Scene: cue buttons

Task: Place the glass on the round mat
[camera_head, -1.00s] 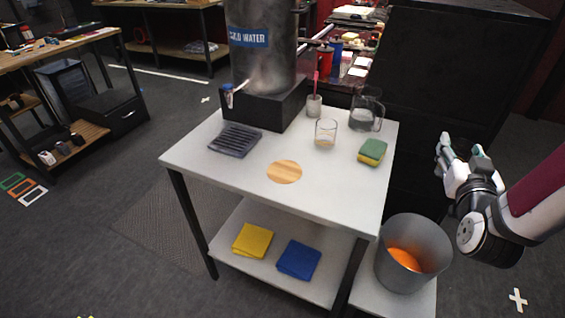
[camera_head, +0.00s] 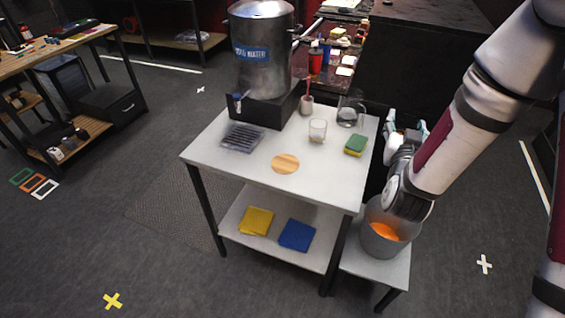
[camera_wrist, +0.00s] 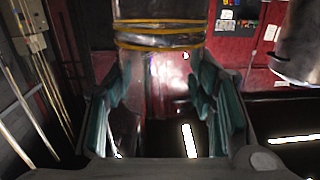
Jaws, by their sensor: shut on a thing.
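A round, wood-coloured mat (camera_head: 285,163) lies bare on the white table, near its front middle. In the wrist view my gripper (camera_wrist: 160,88) has its green finger pads shut on a clear glass (camera_wrist: 158,36) with yellow bands. In the head view my gripper (camera_head: 406,124) is beyond the table's right edge, above the grey bin, and the held glass cannot be made out there. Another clear glass (camera_head: 317,131) stands on the table behind and right of the mat, apart from my gripper.
On the table (camera_head: 229,172) are a water dispenser (camera_head: 262,62), a dark rack (camera_head: 242,137), a brush cup (camera_head: 306,106), a clear jug (camera_head: 348,112) and a green-yellow sponge (camera_head: 355,146). A grey bin (camera_head: 372,240) stands at right. The table's front is clear around the mat.

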